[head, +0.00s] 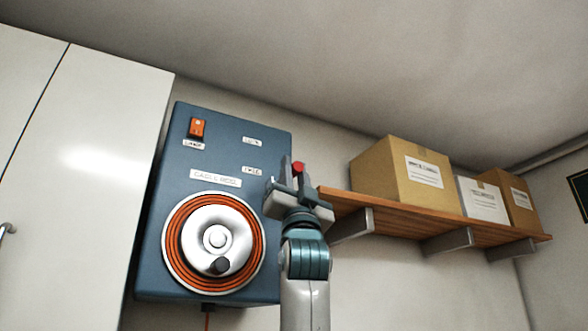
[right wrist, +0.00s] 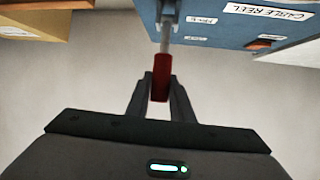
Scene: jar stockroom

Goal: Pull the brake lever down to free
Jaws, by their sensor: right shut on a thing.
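The brake lever's red grip (head: 298,168) shows at the right edge of the blue cable reel box (head: 222,150). In the right wrist view the red grip (right wrist: 161,78) sits between my finger pads, and its grey rod (right wrist: 167,35) runs to the side of the box. My right gripper (head: 289,178) is shut on this grip. In the head view the grip is level with the lower of two small labels (head: 251,171); the upper label (head: 252,140) is above it. The lever's pivot is hidden in the head view. My left gripper is not in view.
The box carries a reel (head: 213,242) with orange cable and an orange switch (head: 197,128). A wooden shelf (head: 430,222) with cartons (head: 385,170) is close on the right of my gripper. A white cabinet (head: 80,150) stands on the left.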

